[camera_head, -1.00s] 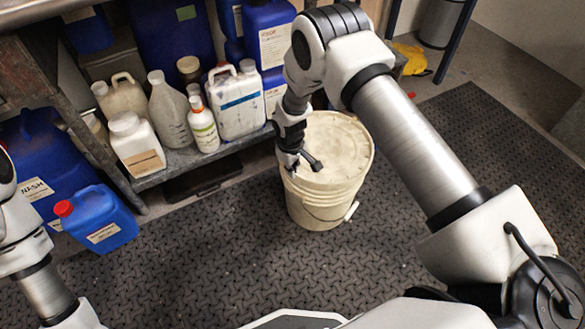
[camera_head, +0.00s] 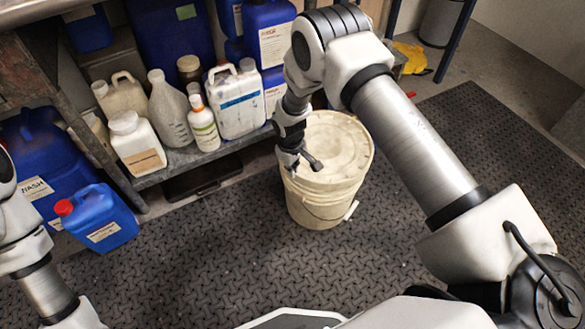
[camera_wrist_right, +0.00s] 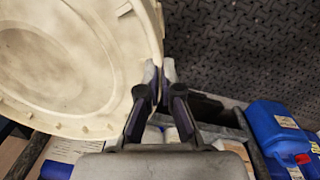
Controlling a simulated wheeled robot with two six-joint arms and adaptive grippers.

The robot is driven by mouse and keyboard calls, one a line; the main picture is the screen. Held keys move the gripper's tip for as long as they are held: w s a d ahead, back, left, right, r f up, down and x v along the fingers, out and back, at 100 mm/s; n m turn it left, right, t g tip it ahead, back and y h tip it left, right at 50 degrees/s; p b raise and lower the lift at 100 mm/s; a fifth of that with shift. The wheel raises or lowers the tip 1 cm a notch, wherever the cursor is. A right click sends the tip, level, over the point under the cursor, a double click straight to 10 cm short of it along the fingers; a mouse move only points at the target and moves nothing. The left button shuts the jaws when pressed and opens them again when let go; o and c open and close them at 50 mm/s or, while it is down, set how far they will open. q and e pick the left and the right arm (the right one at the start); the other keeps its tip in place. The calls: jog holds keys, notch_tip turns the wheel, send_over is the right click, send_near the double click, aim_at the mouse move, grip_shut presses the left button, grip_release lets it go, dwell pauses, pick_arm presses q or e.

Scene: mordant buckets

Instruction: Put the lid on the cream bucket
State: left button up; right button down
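The cream bucket (camera_head: 318,207) stands upright on the dark mat, its wire handle hanging at the front. The round cream lid (camera_head: 340,140) lies over the bucket's top; I cannot tell whether its rim is fully seated all round. My right gripper (camera_head: 303,163) is at the lid's left front edge. In the right wrist view, the lid (camera_wrist_right: 70,60) fills the upper left, and the gripper (camera_wrist_right: 160,72) has its fingertips close together at the lid's rim, one finger on each side of it. My left arm shows at the left edge, but its gripper is out of view.
A low shelf (camera_head: 205,158) behind and left of the bucket holds several white bottles and jugs, such as the large white jug (camera_head: 238,103). Blue canisters, one with a red cap (camera_head: 97,217), stand at left. The patterned mat (camera_head: 225,265) is clear in front.

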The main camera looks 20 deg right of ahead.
jog(key=shift+f+b, duration=0.65)
jog(key=shift+f, duration=0.5)
jog(key=c, duration=1.2)
grip_release()
jog(key=shift+c, duration=0.2)
jog(key=shift+r, duration=0.1)
notch_tip(320, 180, up, 12)
jog(key=shift+a, duration=0.3)
jog(key=shift+s, duration=0.15)
